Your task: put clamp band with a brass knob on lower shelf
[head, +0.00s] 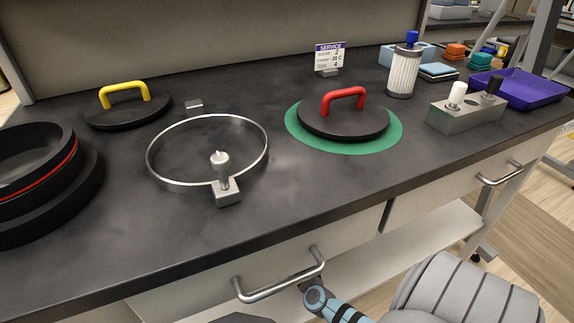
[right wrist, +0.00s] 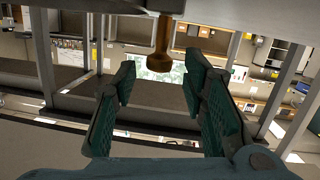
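A clamp band lies on the black bench top in the head view, a thin metal ring (head: 267,150) with a silver-grey knob (head: 221,165), not a brass one. In the right wrist view a brass-coloured knob (right wrist: 160,52) hangs from a grey piece (right wrist: 235,12) at the top of the picture; no ring is clear there. My right gripper (right wrist: 160,82) is open, its green-padded fingers on either side below the knob, with a gap. In the head view its fingers are hidden. The pale lower shelf (head: 430,241) shows under the drawers. My left gripper is out of view.
A black lid with red handle (head: 344,115) sits on a green disc (head: 295,127). A yellow-handled lid (head: 127,103) and black port ring (head: 40,165) are at left. Drawer handles (head: 280,283) stick out in front. A purple tray (head: 515,90) stands at right.

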